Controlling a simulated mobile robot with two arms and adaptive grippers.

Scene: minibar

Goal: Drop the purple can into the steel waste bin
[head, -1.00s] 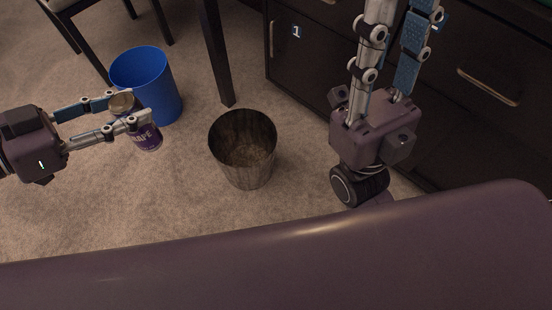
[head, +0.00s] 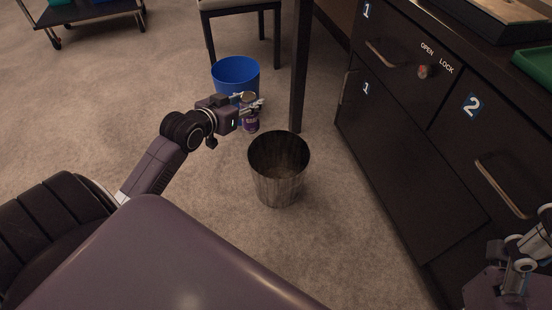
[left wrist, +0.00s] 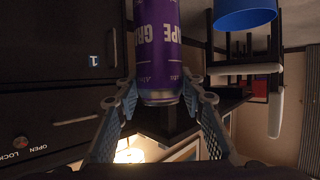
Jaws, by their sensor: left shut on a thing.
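The purple can (head: 250,124) is held in my left gripper (head: 253,104), between the blue bin and the steel bin in the head view. In the left wrist view the can (left wrist: 158,45) sits between the two fingers, with its lettering upside down. The steel waste bin (head: 277,188) stands upright on the carpet, its open mouth facing up. The can is up and left of the bin's rim in the picture, not over its opening. My right gripper (head: 522,268) is at the lower right edge, partly cut off; its fingertips are unclear.
A blue bin (head: 229,72) stands just behind the can. A dark table leg (head: 300,75) rises behind the steel bin. A dark cabinet (head: 405,160) with drawers fills the right. A chair (head: 240,8) stands at the back.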

